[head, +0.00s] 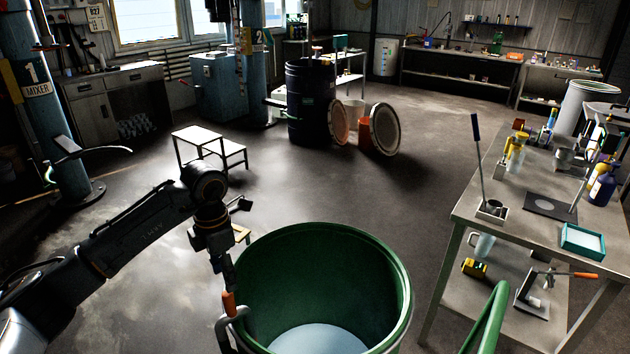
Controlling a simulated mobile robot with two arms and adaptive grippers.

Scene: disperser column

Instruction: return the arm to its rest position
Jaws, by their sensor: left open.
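My left arm reaches in from the left. Its dark left gripper (235,237) is open, near the left rim of a large green drum (398,283). One finger points right and the other points down. I see nothing held between the fingers. Just below the lower finger is a grey clamp-like tool with an orange grip (229,303) at the drum's left rim. In this view the finger overlaps or nearly meets the grip, and I cannot tell whether they touch. The drum has pale contents (330,338). My right gripper is not in view.
A workbench (470,207) with bottles and tools stands at the right. A green bar (487,325) rises at the bottom right. A small step stool (197,134) and a blue mixer column (45,100) stand to the left. A dark drum (309,100) stands further back. The middle floor is clear.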

